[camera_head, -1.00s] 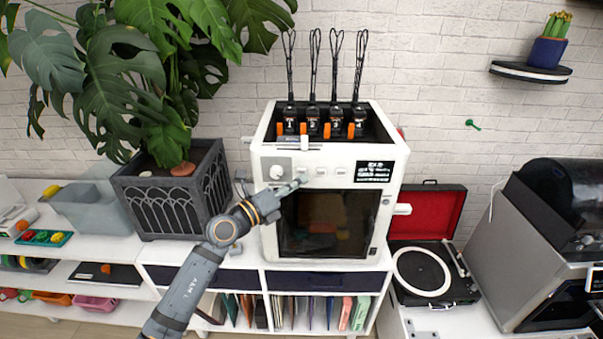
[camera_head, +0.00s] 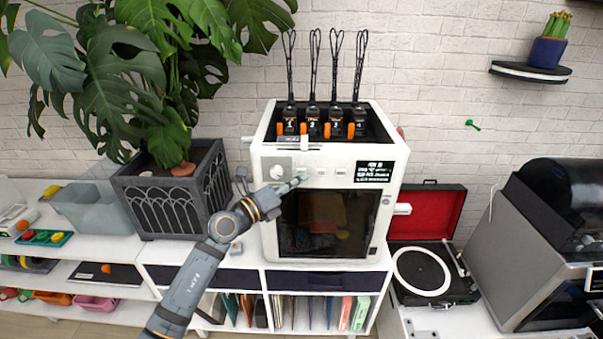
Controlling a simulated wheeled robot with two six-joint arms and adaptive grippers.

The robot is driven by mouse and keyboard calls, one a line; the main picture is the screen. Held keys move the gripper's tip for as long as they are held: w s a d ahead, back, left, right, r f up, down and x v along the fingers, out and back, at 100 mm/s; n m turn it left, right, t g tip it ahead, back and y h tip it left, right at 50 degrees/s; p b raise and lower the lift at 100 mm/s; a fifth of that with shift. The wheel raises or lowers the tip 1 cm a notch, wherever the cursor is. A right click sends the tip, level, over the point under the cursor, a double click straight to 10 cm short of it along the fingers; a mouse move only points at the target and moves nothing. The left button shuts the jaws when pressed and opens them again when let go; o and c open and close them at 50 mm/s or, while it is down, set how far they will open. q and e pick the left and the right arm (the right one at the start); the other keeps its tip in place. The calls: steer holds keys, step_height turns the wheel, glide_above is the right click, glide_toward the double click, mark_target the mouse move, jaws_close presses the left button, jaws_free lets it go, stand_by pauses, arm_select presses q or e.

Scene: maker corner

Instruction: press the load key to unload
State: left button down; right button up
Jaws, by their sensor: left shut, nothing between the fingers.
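A white 3D printer (camera_head: 391,215) stands on the shelf unit in the middle. Its front panel has a round knob (camera_head: 277,172), a row of small light keys (camera_head: 341,171) and a dark display (camera_head: 374,171) with white text too small to read surely. My left gripper (camera_head: 301,179) is shut and empty. Its tip is at the leftmost key of the row, just right of the knob, and partly covers it. I cannot tell whether the tip touches the key. My right gripper is not in view.
A large plant in a dark planter (camera_head: 172,208) stands left of the printer. Several dark feeders with tall loops (camera_head: 334,125) sit in the printer's top. A record player (camera_head: 423,273) with a red lid is to the right, beside a grey machine (camera_head: 520,262).

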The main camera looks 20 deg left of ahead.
arm_select(q)
steer(key=shift+w+a, duration=0.1)
steer(key=shift+w, duration=0.2)
stand_by(0.4)
steer(key=shift+s, duration=0.15)
steer(key=shift+s+d+p, duration=0.2)
steer(key=shift+s+p, duration=0.35)
steer(key=shift+s, duration=0.1)
steer(key=s+p, duration=0.1)
steer(key=s, duration=0.1)
steer(key=s+d+p, duration=0.1)
steer(key=s, duration=0.1)
steer(key=shift+s+d, duration=0.2)
steer(key=shift+s, duration=0.15)
steer(key=shift+f, duration=0.15)
